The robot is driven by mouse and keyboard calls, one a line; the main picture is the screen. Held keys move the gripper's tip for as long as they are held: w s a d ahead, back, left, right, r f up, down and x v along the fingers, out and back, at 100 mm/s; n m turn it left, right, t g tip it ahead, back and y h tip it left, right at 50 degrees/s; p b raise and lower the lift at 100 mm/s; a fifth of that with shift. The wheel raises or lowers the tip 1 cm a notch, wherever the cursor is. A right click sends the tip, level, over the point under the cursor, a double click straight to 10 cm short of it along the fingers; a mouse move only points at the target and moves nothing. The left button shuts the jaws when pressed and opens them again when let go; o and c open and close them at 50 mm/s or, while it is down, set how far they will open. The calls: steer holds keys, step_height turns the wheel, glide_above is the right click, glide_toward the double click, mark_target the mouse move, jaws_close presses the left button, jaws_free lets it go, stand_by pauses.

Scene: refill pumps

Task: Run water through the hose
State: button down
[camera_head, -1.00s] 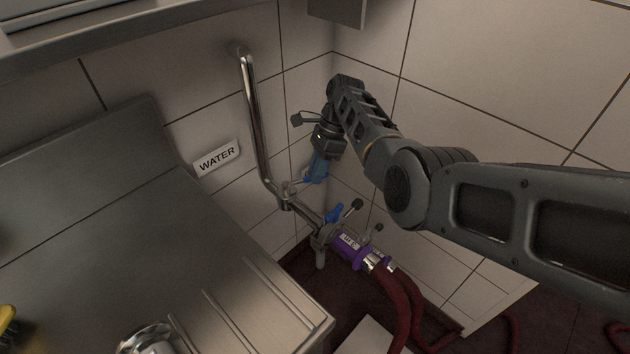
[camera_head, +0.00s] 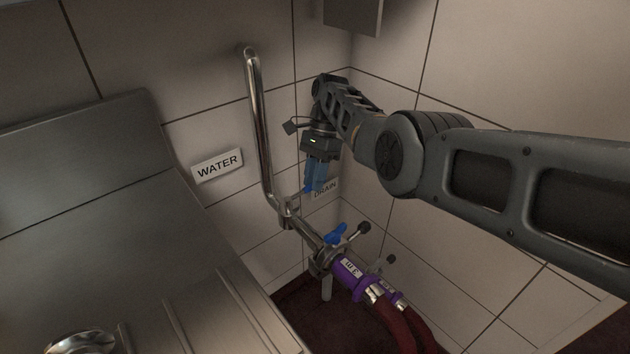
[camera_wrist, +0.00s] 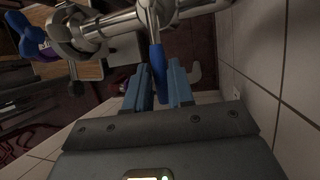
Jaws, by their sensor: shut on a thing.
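My gripper (camera_head: 314,186) has blue fingers and points down beside the lower end of the steel water pipe (camera_head: 262,150). In the wrist view my gripper (camera_wrist: 161,72) is shut on a blue valve handle (camera_wrist: 156,56), whose metal stem runs up to the pipe (camera_wrist: 118,20). In the head view my fingers hide this handle. Lower on the pipe, a second blue lever (camera_head: 336,234) sits at the coupling. A dark red hose (camera_head: 396,325) with a purple end (camera_head: 350,277) joins the pipe there. No flowing water is visible.
A WATER sign (camera_head: 217,165) is on the tiled wall left of the pipe. A steel counter (camera_head: 190,262) fills the lower left. A grey box (camera_head: 353,14) hangs above.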

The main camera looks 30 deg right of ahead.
steer(key=c, duration=1)
jaws_free()
steer(key=shift+o, duration=0.2)
steer(key=v, duration=0.7)
steer(key=shift+d+r, duration=0.15)
steer(key=shift+r, duration=0.15)
steer(key=shift+w, duration=0.15)
